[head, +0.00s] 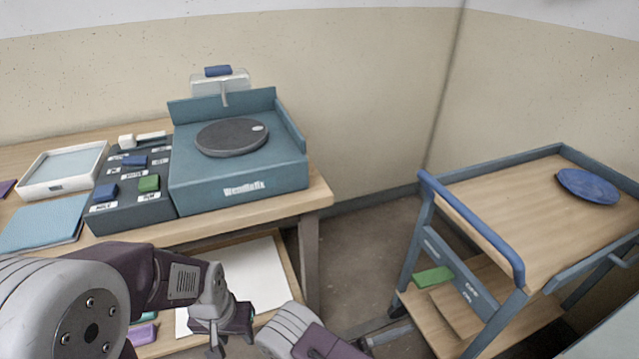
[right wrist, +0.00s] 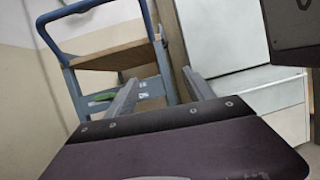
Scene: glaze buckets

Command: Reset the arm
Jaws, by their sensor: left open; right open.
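My left gripper (head: 231,341) hangs in front of the workbench in the head view, over a lower shelf with a white sheet (head: 255,275). It is open and I see nothing between its fingers. My right arm enters at the bottom middle of the head view. My right gripper (right wrist: 161,91) shows its two fingers spread apart and empty in the right wrist view. It points toward the cart (right wrist: 150,62), with a gap between them. In the head view the cart (head: 500,225) stands at the right.
The workbench (head: 312,190) carries a teal wheel unit (head: 240,175), a dark block holder (head: 125,215) with blue and green blocks, a white tray (head: 28,186) and a blue mat (head: 45,222). A blue disc (head: 588,186) lies on the cart top, a green block (head: 433,277) lower down. Floor between is clear.

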